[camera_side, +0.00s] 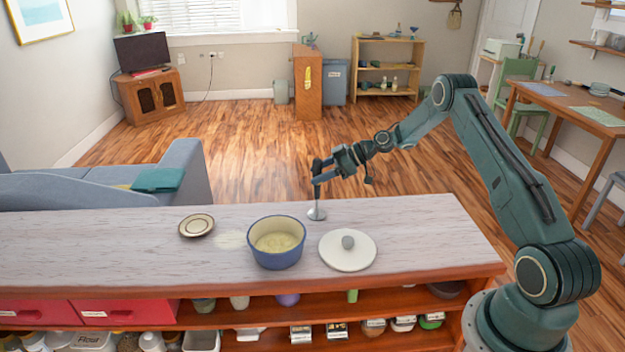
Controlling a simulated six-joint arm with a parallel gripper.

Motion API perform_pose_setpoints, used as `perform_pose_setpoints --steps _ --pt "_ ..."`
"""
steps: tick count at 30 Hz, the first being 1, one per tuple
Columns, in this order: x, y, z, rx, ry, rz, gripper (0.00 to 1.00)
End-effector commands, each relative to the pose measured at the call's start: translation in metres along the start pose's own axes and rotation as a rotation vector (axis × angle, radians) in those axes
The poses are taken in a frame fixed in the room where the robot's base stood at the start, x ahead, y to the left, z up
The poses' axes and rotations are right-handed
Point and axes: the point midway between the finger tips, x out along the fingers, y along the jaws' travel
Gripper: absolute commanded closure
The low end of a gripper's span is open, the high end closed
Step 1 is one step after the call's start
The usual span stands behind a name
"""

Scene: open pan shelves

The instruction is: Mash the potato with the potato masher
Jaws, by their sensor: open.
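The potato masher (316,212) stands upright near the back edge of the counter, with its round metal foot down on or just above the top. My gripper (320,171) is at the upper end of the masher, with its jaws open. Whether the fingers touch the handle cannot be told. A blue pot (276,258) stands left of and in front of the masher. Pale yellow potato (277,242) lies inside it and looks soft; separate pieces cannot be made out.
A white lid (348,259) with a grey knob lies right of the pot. A small plate (196,225) lies to the left, with a pale patch on the counter (100,245) between plate and pot. The counter's left part is clear. Shelves below hold jars and containers.

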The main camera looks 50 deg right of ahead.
Motion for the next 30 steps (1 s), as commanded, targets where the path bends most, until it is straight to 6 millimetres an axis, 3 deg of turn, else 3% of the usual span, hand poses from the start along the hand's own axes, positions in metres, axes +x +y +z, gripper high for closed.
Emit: perform_pose_setpoints --steps 15,16,24,30 --pt "-0.0002 0.0001 -0.0001 0.000 0.000 0.000 0.49" --pt "-0.0002 0.0001 -0.0001 0.000 0.000 0.000 0.51" --pt "-0.0002 0.0001 -0.0001 0.000 0.000 0.000 1.00" --pt "-0.0004 0.0002 -0.0007 -0.001 0.001 0.000 1.00"
